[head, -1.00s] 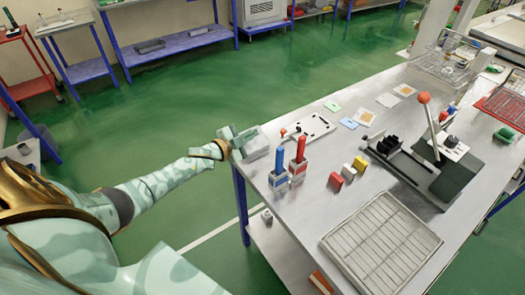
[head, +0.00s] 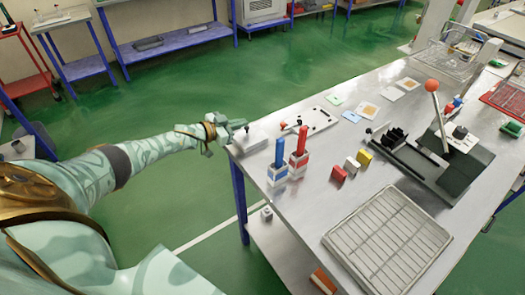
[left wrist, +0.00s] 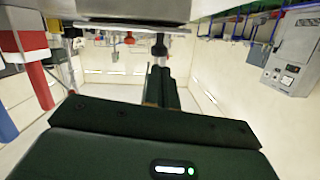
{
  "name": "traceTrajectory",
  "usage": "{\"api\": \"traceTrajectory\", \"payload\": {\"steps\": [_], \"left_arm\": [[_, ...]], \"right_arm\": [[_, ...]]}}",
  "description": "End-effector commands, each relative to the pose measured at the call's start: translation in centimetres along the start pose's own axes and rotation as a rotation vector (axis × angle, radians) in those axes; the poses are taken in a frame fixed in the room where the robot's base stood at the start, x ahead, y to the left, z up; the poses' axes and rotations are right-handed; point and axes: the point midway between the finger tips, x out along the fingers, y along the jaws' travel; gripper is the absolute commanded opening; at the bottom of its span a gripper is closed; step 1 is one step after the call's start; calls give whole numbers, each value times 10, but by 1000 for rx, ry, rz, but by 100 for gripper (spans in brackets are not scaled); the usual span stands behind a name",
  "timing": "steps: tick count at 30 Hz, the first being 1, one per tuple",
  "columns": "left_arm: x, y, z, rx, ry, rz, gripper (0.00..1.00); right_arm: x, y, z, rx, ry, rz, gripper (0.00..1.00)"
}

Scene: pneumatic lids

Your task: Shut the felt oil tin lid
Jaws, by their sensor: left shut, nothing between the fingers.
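A small pale grey box, which I take to be the felt oil tin (head: 251,139), sits at the near left corner of the metal bench. Its top looks roughly level, but it is too small for me to tell whether the lid is fully down. My left gripper (head: 238,124) is just beside and above its far left edge. I cannot tell if they touch. In the left wrist view the dark fingers (left wrist: 165,85) are together with nothing between them. My right gripper is not in view.
Blue (head: 278,160) and red (head: 299,153) upright handles in holders stand right of the box. A white plate (head: 313,120) lies behind them. Small red (head: 338,174) and yellow (head: 364,158) blocks, a slotted tray (head: 388,240) and a lever press (head: 452,150) stand farther right.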

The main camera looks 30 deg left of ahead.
Motion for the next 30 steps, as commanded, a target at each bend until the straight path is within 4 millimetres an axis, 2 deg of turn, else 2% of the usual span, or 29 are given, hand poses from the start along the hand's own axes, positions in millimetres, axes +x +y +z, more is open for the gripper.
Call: {"api": "traceTrajectory", "payload": {"steps": [7,24,30], "left_arm": [[2,-3,7,2,0,0,0],[2,-4,7,3,0,0,0],[-3,-6,-6,3,2,-1,0]], "right_arm": [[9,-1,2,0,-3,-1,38],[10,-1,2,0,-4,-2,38],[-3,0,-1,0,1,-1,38]]}}
